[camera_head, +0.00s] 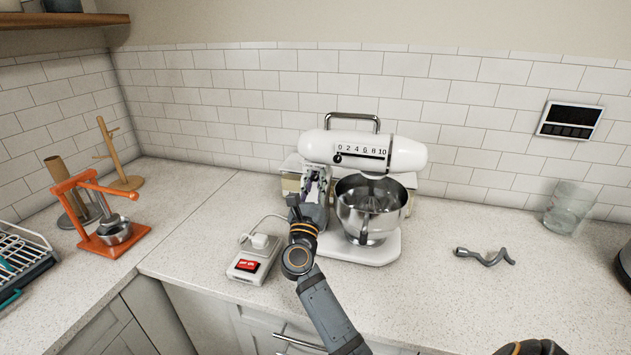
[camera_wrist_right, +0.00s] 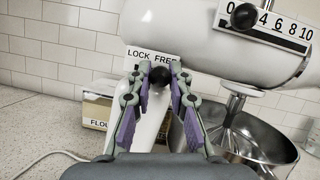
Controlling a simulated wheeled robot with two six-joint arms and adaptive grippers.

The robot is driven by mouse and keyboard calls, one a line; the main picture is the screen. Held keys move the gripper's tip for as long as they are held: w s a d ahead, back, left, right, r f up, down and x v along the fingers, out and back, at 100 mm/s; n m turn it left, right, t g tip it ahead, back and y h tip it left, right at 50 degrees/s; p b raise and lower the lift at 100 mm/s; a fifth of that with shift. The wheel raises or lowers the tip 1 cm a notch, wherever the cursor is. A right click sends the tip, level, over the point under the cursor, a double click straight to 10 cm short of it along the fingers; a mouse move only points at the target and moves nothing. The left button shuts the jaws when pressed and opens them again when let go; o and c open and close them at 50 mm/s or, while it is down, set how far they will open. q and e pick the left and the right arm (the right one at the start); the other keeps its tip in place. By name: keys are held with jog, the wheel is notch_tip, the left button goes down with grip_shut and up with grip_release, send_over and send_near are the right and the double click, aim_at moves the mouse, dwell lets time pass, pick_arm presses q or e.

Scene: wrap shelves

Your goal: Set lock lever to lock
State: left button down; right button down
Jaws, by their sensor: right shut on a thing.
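The white stand mixer (camera_head: 345,150) stands on the counter against the tiled wall, with its head level over a steel bowl (camera_head: 368,212). In the right wrist view the lock lever shows as a black ball knob (camera_wrist_right: 160,77) on the mixer's side, under the label LOCK FREE (camera_wrist_right: 152,56). The knob is below the word FREE. My right gripper (camera_head: 316,180) is at the left side of the mixer's column. In the wrist view its fingertips (camera_wrist_right: 161,72) are shut on the knob, one on each side. The lever's shaft is hidden. My left gripper is not in view.
A dough hook (camera_head: 485,256) and a glass (camera_head: 568,208) are to the right. An orange press (camera_head: 98,218) stands far left.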

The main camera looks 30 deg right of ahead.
jog(key=shift+w+a+f, duration=0.15)
jog(key=shift+w, duration=0.05)
jog(key=shift+w+a+b, duration=0.75)
jog(key=shift+w+b, duration=0.1)
jog(key=shift+b, duration=0.15)
jog(key=shift+r, duration=0.2)
jog(key=c, duration=1.5)
grip_release()
jog(key=shift+c, duration=0.2)
jog(key=shift+o, duration=1.3)
jog(key=shift+w+a, duration=0.15)
jog(key=shift+w, duration=0.05)
jog(key=shift+s, duration=0.1)
